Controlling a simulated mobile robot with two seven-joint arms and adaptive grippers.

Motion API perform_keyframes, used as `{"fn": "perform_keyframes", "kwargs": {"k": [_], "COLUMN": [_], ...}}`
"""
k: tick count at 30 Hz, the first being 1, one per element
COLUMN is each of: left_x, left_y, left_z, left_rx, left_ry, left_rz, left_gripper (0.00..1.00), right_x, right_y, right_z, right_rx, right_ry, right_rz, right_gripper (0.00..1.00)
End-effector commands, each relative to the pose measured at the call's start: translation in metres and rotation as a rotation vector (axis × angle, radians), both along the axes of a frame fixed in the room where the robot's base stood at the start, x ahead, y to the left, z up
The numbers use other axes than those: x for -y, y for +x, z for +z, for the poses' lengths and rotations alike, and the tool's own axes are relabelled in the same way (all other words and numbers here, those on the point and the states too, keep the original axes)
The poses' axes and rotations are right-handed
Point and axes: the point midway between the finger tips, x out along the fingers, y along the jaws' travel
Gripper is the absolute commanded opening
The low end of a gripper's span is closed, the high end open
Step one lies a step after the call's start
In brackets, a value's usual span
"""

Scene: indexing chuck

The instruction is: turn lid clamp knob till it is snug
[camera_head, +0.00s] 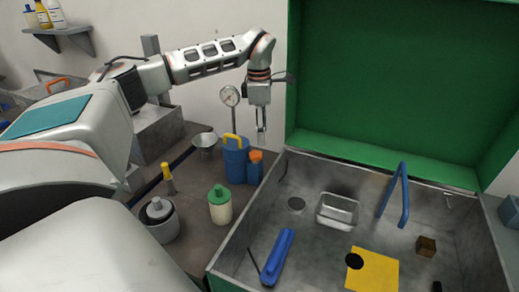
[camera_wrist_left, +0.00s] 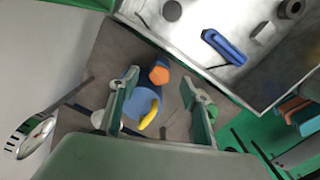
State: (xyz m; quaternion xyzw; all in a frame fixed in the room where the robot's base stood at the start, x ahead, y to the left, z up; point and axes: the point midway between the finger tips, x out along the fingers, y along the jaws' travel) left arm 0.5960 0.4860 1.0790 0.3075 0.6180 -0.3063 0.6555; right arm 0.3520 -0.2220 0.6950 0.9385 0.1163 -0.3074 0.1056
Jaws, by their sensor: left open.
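My left gripper (camera_head: 262,136) hangs pointing down above the bench, just behind and above a blue container (camera_head: 236,162) with a yellow handle (camera_head: 233,139). Beside that container stands a small blue cylinder with an orange top (camera_head: 256,156). In the left wrist view my gripper (camera_wrist_left: 159,76) is open and empty. The orange top (camera_wrist_left: 159,75) shows between its fingertips, with the blue container (camera_wrist_left: 143,104) and yellow handle (camera_wrist_left: 149,115) nearer the palm. The gap in depth is unclear. I cannot tell for certain which part is the lid clamp knob. My right gripper is out of view.
A green-lidded jar (camera_head: 220,207), a grey pot (camera_head: 160,219), a funnel (camera_head: 205,142) and a dial gauge (camera_head: 230,97) stand around. A large open case (camera_head: 387,75) with a green lid fills the right, holding a metal tray (camera_head: 337,211) and blue tool (camera_head: 277,257).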

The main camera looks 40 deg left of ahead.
Motion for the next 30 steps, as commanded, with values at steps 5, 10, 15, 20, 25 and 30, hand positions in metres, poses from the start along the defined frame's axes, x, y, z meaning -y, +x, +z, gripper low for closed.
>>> {"fn": "perform_keyframes", "kwargs": {"k": [5,10,15,20,25,30], "left_x": [-0.016,-0.016,-0.016,-0.016,-0.015,-0.015], "left_y": [-0.016,-0.017,-0.017,-0.016,-0.016,-0.016], "left_z": [0.000,-0.019,-0.046,-0.065,-0.075,-0.075], "left_rx": [-0.049,-0.054,-0.054,-0.052,-0.050,-0.049], "left_ry": [0.021,0.021,0.020,0.019,0.019,0.020], "left_rz": [0.065,0.067,0.066,0.065,0.066,0.065], "left_gripper": [0.47,0.47,0.47,0.47,0.47,0.47], "right_x": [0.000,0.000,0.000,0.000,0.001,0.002], "right_y": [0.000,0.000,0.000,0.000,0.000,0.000], "right_z": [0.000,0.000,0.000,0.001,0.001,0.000], "right_rx": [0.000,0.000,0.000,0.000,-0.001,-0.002], "right_ry": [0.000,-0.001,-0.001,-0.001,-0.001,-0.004], "right_rz": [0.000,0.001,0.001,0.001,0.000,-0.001], "right_gripper": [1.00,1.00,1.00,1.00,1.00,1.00]}}
